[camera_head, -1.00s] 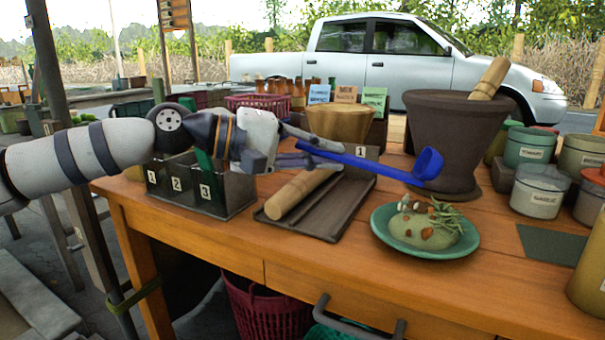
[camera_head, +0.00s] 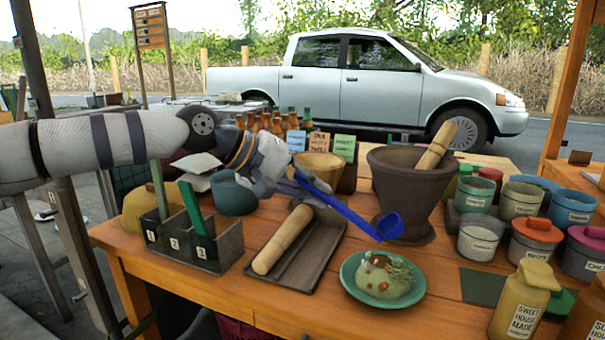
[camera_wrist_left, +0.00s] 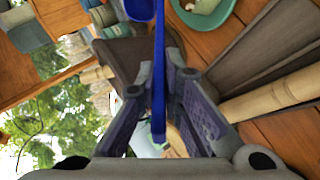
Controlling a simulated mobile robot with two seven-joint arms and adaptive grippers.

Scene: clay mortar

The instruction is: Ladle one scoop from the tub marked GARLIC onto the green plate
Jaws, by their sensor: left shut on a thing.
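My left gripper (camera_head: 297,183) is shut on the handle of a blue ladle (camera_head: 350,216). The ladle slants down to the right, its bowl in front of the mortar and above the plate's far side, apart from the plate. In the left wrist view the ladle handle (camera_wrist_left: 159,80) runs between the fingers, its bowl at the top edge. The green plate (camera_head: 347,286) holds a pale green mound with garnish. The tub marked GARLIC (camera_head: 477,243) is light grey, at right; its label reads clearly only earlier. The ladle bowl's contents cannot be made out. My right gripper is out of view.
A dark mortar (camera_head: 388,183) with a wooden pestle (camera_head: 437,145) stands behind the plate. Several lidded tubs and jars crowd the right. A tray (camera_head: 313,262) with a wooden roller (camera_head: 283,240) and a numbered box (camera_head: 228,246) lie left. A dark green mat (camera_head: 490,286) is bare.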

